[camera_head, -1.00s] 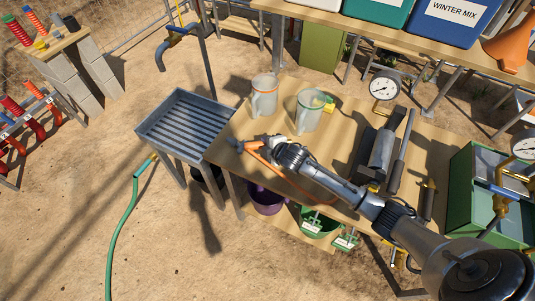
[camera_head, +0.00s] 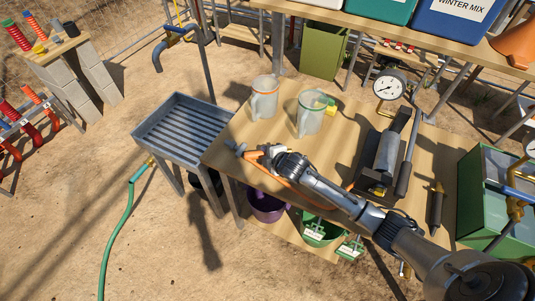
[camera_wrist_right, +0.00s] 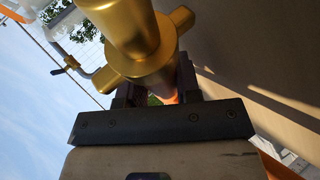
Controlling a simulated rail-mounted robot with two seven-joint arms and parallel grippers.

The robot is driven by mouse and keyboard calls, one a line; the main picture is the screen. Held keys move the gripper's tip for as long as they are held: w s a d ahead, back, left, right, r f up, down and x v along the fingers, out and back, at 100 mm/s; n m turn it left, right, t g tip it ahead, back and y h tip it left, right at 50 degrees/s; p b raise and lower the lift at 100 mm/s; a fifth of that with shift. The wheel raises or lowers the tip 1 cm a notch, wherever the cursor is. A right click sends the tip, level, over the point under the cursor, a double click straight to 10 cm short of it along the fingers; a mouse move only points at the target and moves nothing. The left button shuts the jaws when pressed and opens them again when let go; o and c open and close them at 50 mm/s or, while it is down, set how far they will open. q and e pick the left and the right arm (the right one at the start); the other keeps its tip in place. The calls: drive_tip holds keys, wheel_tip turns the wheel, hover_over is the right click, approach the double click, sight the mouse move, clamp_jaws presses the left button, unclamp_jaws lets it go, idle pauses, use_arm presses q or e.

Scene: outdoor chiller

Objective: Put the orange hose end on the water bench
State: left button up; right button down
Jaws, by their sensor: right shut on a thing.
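My right gripper (camera_head: 258,154) is shut on the orange hose end (camera_head: 250,156), over the left part of a wooden bench (camera_head: 238,118), which I take to be the water bench. In the right wrist view, a brass fitting with side lugs (camera_wrist_right: 138,45) stands at the jaws (camera_wrist_right: 155,95), with a bit of orange between them. The orange hose (camera_head: 287,187) runs back below my right forearm. Whether the hose end touches the bench top is unclear. My left gripper is out of view.
Two clear jugs (camera_head: 264,98) (camera_head: 311,113) stand behind the gripper. A pressure gauge (camera_head: 389,86) and a grey pump-like tool (camera_head: 386,153) are to the right. A slatted metal tray (camera_head: 181,127) adjoins the left side; a green hose (camera_head: 125,215) hangs there.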

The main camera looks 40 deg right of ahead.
drive_tip(key=shift+f, duration=0.45)
drive_tip(key=c, duration=0.9)
unclamp_jaws()
drive_tip(key=shift+o, duration=0.5)
drive_tip(key=shift+f, duration=0.3)
drive_tip(key=shift+r, duration=0.2)
drive_tip(key=w+d+r+p+v, duration=0.1)
drive_tip(key=p+v, duration=0.1)
drive_tip(key=v, duration=1)
drive_tip(key=s+a+f+m+g, duration=0.1)
drive_tip(key=s+a+m, duration=0.3)
drive_tip(key=s, duration=0.5)
drive_tip(key=s+a+f+m+g, duration=0.2)
drive_tip(key=s+a+m+g, duration=0.2)
drive_tip(key=s, duration=0.6)
drive_tip(key=s+a+f+m+g, duration=0.1)
drive_tip(key=s+a+m+g, duration=0.2)
drive_tip(key=s+a, duration=0.3)
drive_tip(key=s+m, duration=0.1)
drive_tip(key=s, duration=0.2)
drive_tip(key=shift+s+f+y, duration=0.15)
drive_tip(key=shift+f+y, duration=0.2)
drive_tip(key=shift+y, duration=0.05)
